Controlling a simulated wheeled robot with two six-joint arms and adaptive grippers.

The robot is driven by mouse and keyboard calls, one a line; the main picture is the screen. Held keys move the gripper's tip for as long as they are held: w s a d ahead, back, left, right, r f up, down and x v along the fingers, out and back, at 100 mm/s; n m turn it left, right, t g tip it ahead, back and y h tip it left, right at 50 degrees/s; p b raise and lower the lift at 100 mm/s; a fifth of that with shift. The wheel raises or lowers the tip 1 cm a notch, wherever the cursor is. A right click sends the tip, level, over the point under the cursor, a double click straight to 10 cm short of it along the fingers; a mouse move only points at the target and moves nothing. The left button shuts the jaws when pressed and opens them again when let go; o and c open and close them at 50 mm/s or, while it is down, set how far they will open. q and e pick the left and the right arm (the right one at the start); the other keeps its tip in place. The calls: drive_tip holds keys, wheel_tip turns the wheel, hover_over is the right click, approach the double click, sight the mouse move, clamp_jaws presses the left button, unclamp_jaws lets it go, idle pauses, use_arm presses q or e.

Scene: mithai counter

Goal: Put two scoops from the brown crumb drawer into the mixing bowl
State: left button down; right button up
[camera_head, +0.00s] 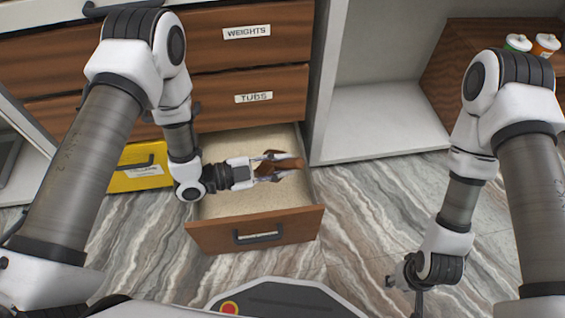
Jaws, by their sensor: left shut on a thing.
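An open drawer (255,234) with a brown wooden front and a black handle is pulled out low in the cabinet; its inside looks pale beige. My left gripper (281,167) is over the inside of this drawer, shut on a brown object (292,162) that looks like a scoop. The fingers hide part of it, and I cannot tell whether it holds anything or touches the drawer's inside. My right gripper (403,279) hangs low over the floor at the right, apart from the drawer; its fingers are too unclear to read. No mixing bowl is in view.
Shut drawers labelled WEIGHTS (246,32) and TUBS (253,97) are above the open one. A yellow drawer front (137,170) is at the left, behind my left arm. A white shelf (385,135) and two small lidded jars (518,43) are at the right. The marble floor (365,220) is clear.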

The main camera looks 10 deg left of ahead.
use_arm(q)
wheel_tip(320, 180, down, 11)
drive_tip(key=w+a+b, duration=0.1)
drive_tip(key=a+b, duration=0.1)
drive_tip(key=b, duration=0.8)
use_arm(e)
wheel_tip(320, 180, down, 15)
drive_tip(key=b, duration=0.3)
use_arm(q)
wheel_tip(320, 180, up, 8)
drive_tip(key=m+y+p, duration=0.4)
drive_tip(key=p, duration=1.2)
hover_over(267, 167)
drive_tip(key=s, duration=0.3)
drive_tip(key=shift+w+d+r, duration=0.1)
drive_tip(key=shift+w+d, duration=0.15)
drive_tip(key=shift+d, duration=0.1)
drive_tip(key=shift+s+d+r, duration=0.2)
drive_tip(key=shift+d+r, duration=0.1)
use_arm(e)
wheel_tip(267, 167, up, 17)
drive_tip(key=shift+f, duration=0.15)
use_arm(q)
drive_tip(key=shift+f, duration=0.15)
